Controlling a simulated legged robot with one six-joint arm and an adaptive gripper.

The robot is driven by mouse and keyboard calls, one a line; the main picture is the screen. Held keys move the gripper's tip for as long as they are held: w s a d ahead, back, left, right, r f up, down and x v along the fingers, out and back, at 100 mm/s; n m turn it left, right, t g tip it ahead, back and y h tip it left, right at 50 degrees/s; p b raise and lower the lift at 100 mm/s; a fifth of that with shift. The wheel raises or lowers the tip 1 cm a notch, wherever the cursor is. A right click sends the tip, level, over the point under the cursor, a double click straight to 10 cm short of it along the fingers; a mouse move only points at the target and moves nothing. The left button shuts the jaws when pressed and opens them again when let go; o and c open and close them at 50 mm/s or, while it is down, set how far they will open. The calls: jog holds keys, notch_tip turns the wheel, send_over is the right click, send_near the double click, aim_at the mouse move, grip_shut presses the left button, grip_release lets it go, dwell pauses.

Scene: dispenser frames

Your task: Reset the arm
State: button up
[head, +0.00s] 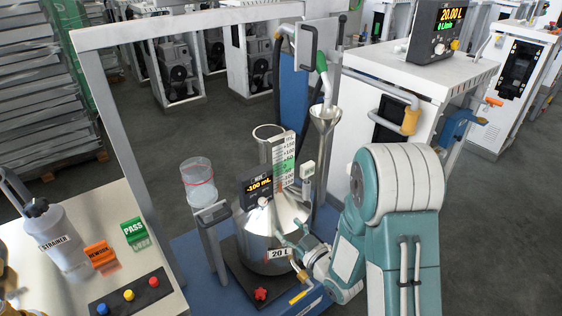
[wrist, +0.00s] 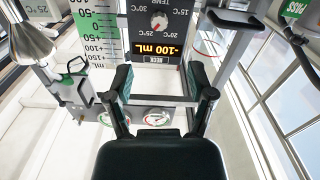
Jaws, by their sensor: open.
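My arm (head: 395,185), teal and white, reaches down on the right side of the head view. Its gripper (head: 291,241) is low in front of the steel 20 L vessel (head: 262,232). Whether they touch is unclear in the head view. In the wrist view my gripper (wrist: 160,84) has its two dark fingers spread apart with nothing between them. A black display (wrist: 155,42) reading -100 mL shows beyond the fingertips. The same display (head: 259,188) is at the vessel's neck in the head view, beside a green and white scale (head: 284,160).
A grey frame (head: 130,165) surrounds the vessel. A steel funnel (head: 324,118) and green-tipped nozzle (head: 322,62) stand behind it. A clear container (head: 197,178) is on its left. A bench (head: 160,236) with coloured buttons (head: 129,295) is at left; a white dispenser cabinet (head: 425,75) is at right.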

jog(key=s+d+r+m+g+h, duration=0.2)
jog(key=d+r+m+g+h, duration=0.15)
jog(key=d+r+h, duration=0.7)
jog(key=s+r+m+g, duration=0.2)
jog(key=s+r+g, duration=0.1)
jog(key=s, duration=0.8)
jog(key=s+r+m+g, duration=0.3)
jog(key=s+r, duration=0.2)
jog(key=s, duration=0.6)
jog(key=shift+s, duration=0.2)
